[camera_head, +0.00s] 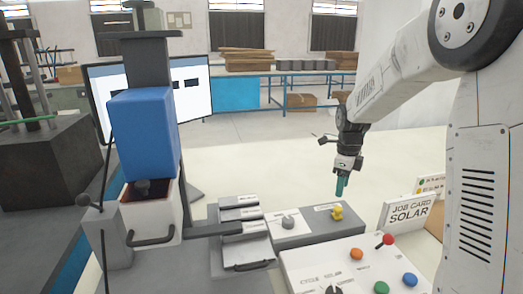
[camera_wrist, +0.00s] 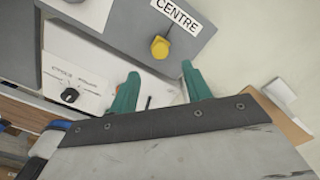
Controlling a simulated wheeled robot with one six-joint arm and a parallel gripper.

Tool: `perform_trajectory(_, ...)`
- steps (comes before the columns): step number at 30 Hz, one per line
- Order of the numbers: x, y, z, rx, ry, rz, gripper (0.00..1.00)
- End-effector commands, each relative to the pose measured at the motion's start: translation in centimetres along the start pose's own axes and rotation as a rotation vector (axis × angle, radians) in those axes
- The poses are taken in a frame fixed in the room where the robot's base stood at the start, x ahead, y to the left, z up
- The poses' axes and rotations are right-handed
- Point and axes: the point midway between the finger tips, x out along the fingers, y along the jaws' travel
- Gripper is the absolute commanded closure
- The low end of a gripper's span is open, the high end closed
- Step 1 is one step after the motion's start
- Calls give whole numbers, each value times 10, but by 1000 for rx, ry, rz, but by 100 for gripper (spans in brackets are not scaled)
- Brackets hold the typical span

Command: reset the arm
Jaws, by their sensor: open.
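My arm comes in from the right in the head view. My gripper (camera_head: 341,186) points down, above and apart from the yellow knob (camera_head: 337,213) on a grey box (camera_head: 318,231). In the wrist view my gripper's two teal fingers (camera_wrist: 160,80) stand apart with nothing held between them. The yellow knob (camera_wrist: 160,47) also shows there, beyond the fingertips and beside a "CENTRE" label (camera_wrist: 175,14).
A white control panel (camera_head: 316,268) with orange, green and blue buttons and a red-tipped lever (camera_head: 386,241) is in front. A "JOB CARD SOLAR" sign (camera_head: 408,212) stands right. A press with a blue block (camera_head: 142,135) and grey stepped trays (camera_head: 240,231) are left.

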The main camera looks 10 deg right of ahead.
Motion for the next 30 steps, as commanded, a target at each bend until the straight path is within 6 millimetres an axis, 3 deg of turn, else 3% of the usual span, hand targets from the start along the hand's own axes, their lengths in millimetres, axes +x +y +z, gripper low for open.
perform_trajectory(4, 0, 1, -1, -106, 3, 6, 52)
perform_trajectory(8, 10, 18, -10, -384, 22, 63, 52)
perform_trajectory(11, 4, 47, -25, -673, 23, 110, 52)
perform_trajectory(14, -14, 84, -38, -981, 9, 138, 52)
perform_trajectory(21, -60, 185, -75, -1674, -30, 142, 52)
perform_trajectory(30, -86, 286, -122, -2236, -20, 55, 52)
